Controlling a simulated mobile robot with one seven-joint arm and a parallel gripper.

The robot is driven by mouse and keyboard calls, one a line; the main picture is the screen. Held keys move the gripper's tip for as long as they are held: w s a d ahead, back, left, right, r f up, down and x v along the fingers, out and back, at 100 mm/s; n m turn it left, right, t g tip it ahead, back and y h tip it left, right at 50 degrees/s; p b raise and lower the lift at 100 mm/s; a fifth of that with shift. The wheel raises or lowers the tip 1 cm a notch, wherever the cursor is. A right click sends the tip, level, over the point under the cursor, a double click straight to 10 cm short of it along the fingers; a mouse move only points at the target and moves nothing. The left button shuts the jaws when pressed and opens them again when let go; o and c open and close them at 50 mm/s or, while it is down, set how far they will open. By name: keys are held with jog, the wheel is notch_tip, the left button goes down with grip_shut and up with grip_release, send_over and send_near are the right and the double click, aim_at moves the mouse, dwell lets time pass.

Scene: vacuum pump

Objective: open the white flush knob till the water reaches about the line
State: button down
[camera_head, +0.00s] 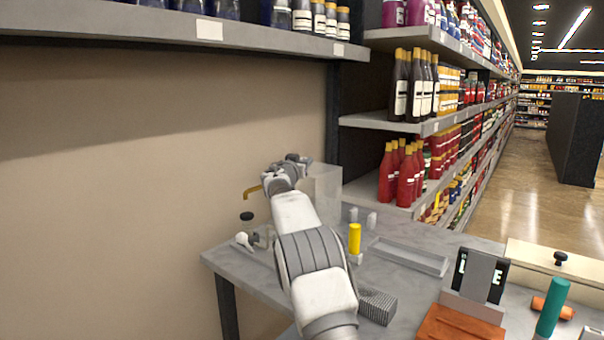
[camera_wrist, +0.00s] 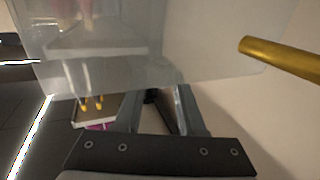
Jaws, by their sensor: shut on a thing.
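A clear, box-like tank (camera_head: 322,190) stands at the back of the grey table. A brass spout (camera_head: 252,191) sticks out on its left. In the wrist view the tank (camera_wrist: 130,55) fills the top and the spout (camera_wrist: 285,57) is at right. My gripper (camera_head: 284,168) is up beside the tank. In the wrist view its fingers (camera_wrist: 158,93) close on a small dark part (camera_wrist: 151,96), mostly hidden. A white knob-shaped piece (camera_head: 243,239) is at the table's left edge, below a black-topped piece (camera_head: 247,216). I cannot make out the water line or level.
A yellow cylinder (camera_head: 355,238), a grey tray (camera_head: 410,256) and a ribbed grey block (camera_head: 377,305) are on the table. A green cylinder (camera_head: 552,307) stands at right. A shelf (camera_head: 180,30) overhangs the wall; bottle shelves (camera_head: 388,122) are behind.

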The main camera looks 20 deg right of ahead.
jog(key=shift+r+y+b, duration=0.1)
jog(key=shift+y+b, duration=0.2)
jog(key=c, duration=0.5)
grip_release()
jog(key=shift+s+a, duration=0.1)
jog(key=shift+s, duration=0.05)
jog(key=shift+s+a+f+b, duration=0.2)
jog(key=shift+b, duration=0.3)
jog(key=b+v, duration=0.6)
jog(key=v, duration=1)
jog(key=shift+s+b, duration=0.3)
jog(key=shift+s, duration=0.05)
jog(key=shift+a, duration=0.1)
